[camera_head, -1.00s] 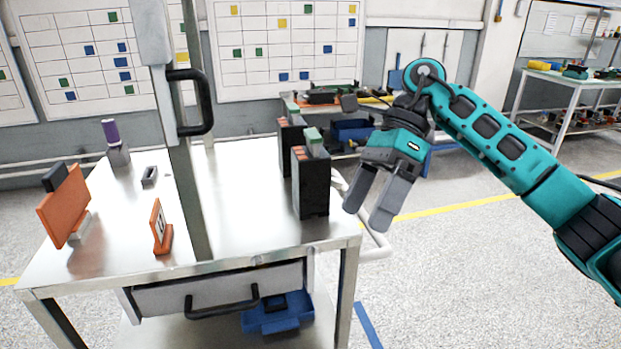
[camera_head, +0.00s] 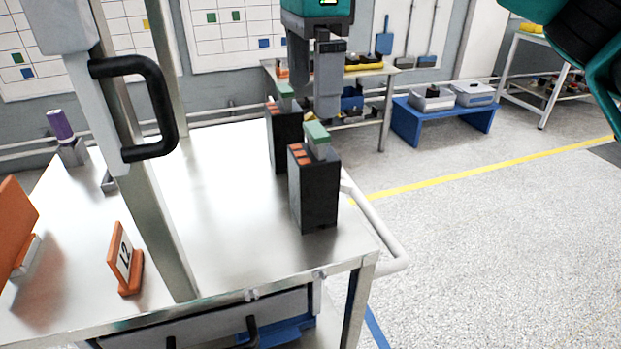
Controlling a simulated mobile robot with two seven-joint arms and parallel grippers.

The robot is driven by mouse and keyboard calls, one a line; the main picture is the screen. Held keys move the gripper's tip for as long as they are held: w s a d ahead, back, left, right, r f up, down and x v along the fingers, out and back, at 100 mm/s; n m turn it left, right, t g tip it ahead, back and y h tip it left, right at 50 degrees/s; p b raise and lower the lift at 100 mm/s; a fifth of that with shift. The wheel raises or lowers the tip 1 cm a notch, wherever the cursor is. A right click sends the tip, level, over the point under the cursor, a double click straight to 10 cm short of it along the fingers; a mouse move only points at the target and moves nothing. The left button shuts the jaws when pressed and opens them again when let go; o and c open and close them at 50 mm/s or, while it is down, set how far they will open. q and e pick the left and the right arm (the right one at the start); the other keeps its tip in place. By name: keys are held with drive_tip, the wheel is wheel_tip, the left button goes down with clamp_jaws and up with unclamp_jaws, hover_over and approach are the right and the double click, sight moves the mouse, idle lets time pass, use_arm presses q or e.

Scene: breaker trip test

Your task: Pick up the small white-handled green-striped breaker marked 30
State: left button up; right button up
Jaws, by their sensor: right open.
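Two black upright blocks stand at the right side of the metal cart top, each with orange marks and a green-and-pale piece on top. The near block (camera_head: 313,195) has its green piece (camera_head: 317,138) at its upper edge. The far block (camera_head: 284,143) stands behind it, with its own green piece (camera_head: 285,91). I cannot read a 30 on either. My right gripper (camera_head: 315,92) points down with its fingers apart and empty, above and just behind the near block. Its fingertips partly cover the background between the blocks. My left gripper is out of view.
An orange card stand (camera_head: 125,262) and a purple-topped item (camera_head: 62,130) are on the cart top (camera_head: 225,215). A post with a black handle (camera_head: 150,108) rises through the left part. The middle of the cart top is bare. A blue bench (camera_head: 445,122) stands beyond.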

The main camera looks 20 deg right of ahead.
sight(313, 129)
wheel_tip(313, 129, down, 5)
drive_tip(key=shift+r, duration=0.2)
drive_tip(key=shift+w+d+f, duration=0.1)
drive_tip(key=shift+w+f, duration=0.05)
drive_tip(key=shift+f, duration=1.15)
drive_tip(key=shift+w+d+f, duration=0.1)
drive_tip(key=shift+w+f, duration=0.05)
drive_tip(key=shift+f, duration=1.15)
drive_tip(key=shift+r, duration=0.1)
clamp_jaws()
